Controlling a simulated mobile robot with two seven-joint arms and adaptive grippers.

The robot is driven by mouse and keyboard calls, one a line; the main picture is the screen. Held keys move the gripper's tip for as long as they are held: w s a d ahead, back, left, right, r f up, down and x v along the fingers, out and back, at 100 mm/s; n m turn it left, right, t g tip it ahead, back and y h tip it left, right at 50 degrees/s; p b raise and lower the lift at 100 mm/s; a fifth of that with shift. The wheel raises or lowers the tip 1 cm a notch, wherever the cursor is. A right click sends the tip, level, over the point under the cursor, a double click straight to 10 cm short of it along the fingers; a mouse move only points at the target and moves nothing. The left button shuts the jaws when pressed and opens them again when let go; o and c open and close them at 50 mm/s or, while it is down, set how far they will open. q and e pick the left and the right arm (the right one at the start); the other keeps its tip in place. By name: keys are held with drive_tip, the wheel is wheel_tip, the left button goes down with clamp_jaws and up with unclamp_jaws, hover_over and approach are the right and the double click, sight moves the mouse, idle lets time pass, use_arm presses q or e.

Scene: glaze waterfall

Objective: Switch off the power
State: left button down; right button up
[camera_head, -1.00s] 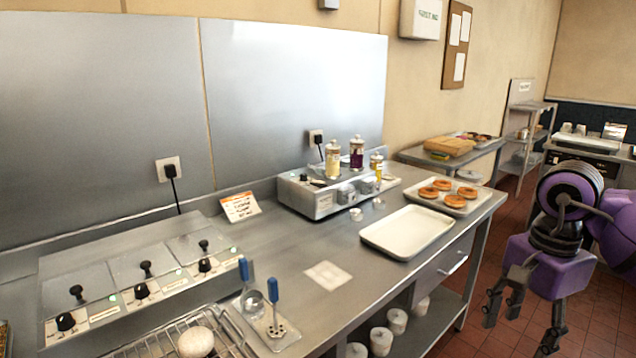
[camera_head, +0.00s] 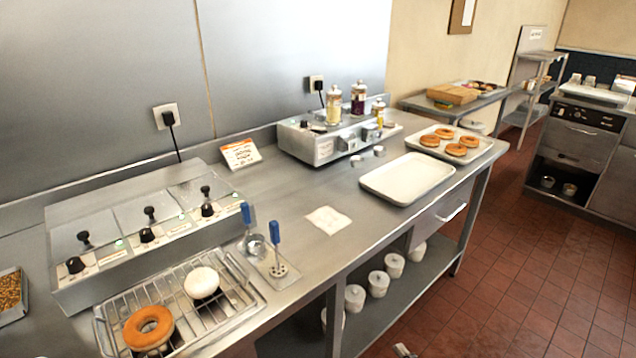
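A three-well steel warmer (camera_head: 140,235) stands at the left of the counter, with black control knobs along its front and small green lights (camera_head: 119,244) beside them. A wall socket (camera_head: 166,117) with a black plug and cord is above it. A second steel unit (camera_head: 325,140) at the back carries bottles and has a black knob (camera_head: 304,124) and small lights. Another socket (camera_head: 316,84) with a plug is behind it. My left gripper is out of view. A small grey piece (camera_head: 403,350) at the bottom edge may be my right gripper's tip; its opening is hidden.
A wire rack (camera_head: 225,310) holds a ring doughnut (camera_head: 148,328) and a white one (camera_head: 201,282). Tools with blue handles (camera_head: 275,235), an empty tray (camera_head: 408,178) and a doughnut tray (camera_head: 480,150) occupy the counter. Red floor (camera_head: 520,270) is open at right.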

drive_tip(key=s+d+f+m+g+h, duration=0.1)
drive_tip(key=s+d+f+m+h, duration=0.35)
drive_tip(key=f+m, duration=0.2)
drive_tip(key=s+d+f+m+g+h, duration=0.2)
drive_tip(key=s+d+f+m+h, duration=0.1)
drive_tip(key=s+f+m, duration=0.3)
drive_tip(key=s+f+m+g+h, duration=0.2)
drive_tip(key=s+f+m+g, duration=0.2)
drive_tip(key=s+f, duration=0.5)
drive_tip(key=s+d+m, duration=0.1)
drive_tip(key=s+m, duration=0.1)
drive_tip(key=s, duration=0.2)
drive_tip(key=shift+s+f+g, duration=0.15)
drive_tip(key=shift+f+g, duration=0.25)
